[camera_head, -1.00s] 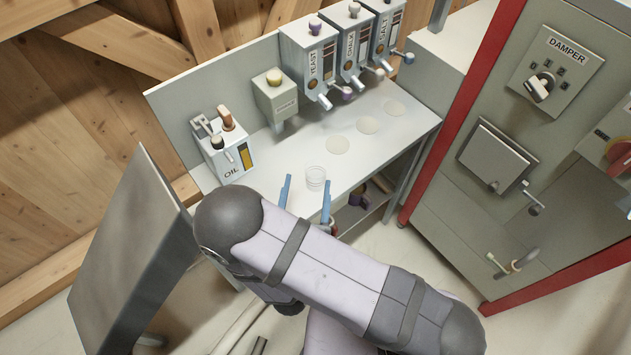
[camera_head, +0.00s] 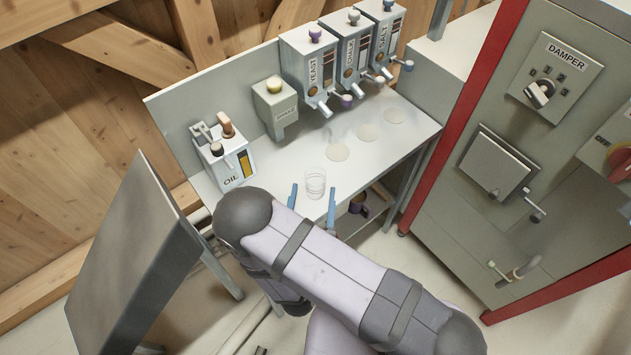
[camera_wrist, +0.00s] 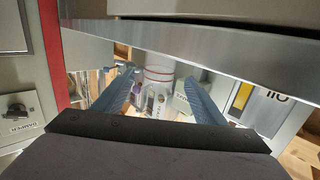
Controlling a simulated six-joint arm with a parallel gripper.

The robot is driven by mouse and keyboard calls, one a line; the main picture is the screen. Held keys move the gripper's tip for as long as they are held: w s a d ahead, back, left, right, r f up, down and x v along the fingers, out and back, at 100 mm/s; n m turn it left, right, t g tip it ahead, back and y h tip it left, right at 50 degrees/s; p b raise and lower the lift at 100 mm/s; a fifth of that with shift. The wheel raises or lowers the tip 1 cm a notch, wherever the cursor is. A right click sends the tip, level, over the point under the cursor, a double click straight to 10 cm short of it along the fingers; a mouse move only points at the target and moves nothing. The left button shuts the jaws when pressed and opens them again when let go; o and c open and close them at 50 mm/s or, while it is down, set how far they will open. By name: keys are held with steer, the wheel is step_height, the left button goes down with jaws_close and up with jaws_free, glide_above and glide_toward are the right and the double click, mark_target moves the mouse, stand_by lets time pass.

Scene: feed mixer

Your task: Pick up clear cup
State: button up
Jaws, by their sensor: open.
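The clear cup (camera_head: 315,184) stands upright on the white table (camera_head: 270,172), near its front edge and to the right of the oil dispenser. My gripper (camera_head: 312,201) is open, with its two blue fingers spread just in front of the cup, one toward each side. In the wrist view the clear cup (camera_wrist: 157,88) shows between the two fingers (camera_wrist: 160,95), farther out than the fingertips or near them; I cannot tell exactly. The fingers do not appear to touch it. My arm hides part of the table's front.
The oil dispenser (camera_head: 228,160) stands left of the cup. A small grey dispenser (camera_head: 276,108) and the yeast dispenser (camera_head: 311,75) with two others line the back. Pale round discs (camera_head: 337,152) lie on the right. A grey panel (camera_head: 130,260) stands at left; the damper cabinet (camera_head: 490,190) at right.

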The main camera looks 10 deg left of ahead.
mark_target(314, 191)
steer(key=w+p, duration=0.1)
steer(key=w, duration=0.2)
steer(key=shift+w+d, duration=0.1)
steer(key=shift+d, duration=0.05)
steer(key=shift+w+f+p, duration=0.1)
steer(key=shift+w+p, duration=0.3)
steer(key=shift+w, duration=0.35)
steer(key=c, duration=1.1)
